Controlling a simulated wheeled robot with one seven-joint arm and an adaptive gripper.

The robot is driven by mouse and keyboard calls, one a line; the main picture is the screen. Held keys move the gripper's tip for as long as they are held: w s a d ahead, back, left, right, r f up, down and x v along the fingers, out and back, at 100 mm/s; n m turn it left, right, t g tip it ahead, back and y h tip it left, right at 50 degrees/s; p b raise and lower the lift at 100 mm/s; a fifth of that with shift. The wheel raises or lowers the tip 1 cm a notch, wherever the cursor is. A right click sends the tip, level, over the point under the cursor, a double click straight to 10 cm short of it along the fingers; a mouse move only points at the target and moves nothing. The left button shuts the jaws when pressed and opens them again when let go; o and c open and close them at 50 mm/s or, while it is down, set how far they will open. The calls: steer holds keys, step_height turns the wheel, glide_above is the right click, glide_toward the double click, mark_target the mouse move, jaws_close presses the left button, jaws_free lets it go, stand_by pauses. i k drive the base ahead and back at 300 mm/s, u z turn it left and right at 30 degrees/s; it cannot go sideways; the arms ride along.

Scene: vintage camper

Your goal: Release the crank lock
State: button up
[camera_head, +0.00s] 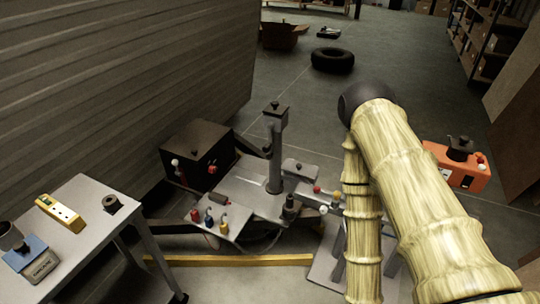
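A camper's hitch frame stands in the middle, with a grey plate (245,192) and an upright jack post (275,150) topped by a dark cap. Several small red, blue and yellow knobs (208,218) stand at the plate's front edge. I cannot tell which part is the crank lock. My yellowish, ringed arm crosses the right side, and its links hide what lies behind them. My gripper is not visible.
A ribbed camper wall (120,80) fills the left. A small grey table (82,232) with tools stands at lower left. A black box (197,150) sits behind the plate. An orange box (458,172) is at right, and a tyre (332,60) lies on open floor behind.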

mark_target(269, 156)
steer(key=k, duration=0.65)
steer(key=z, duration=0.65)
steer(key=i, duration=1.6)
steer(key=u, duration=0.85)
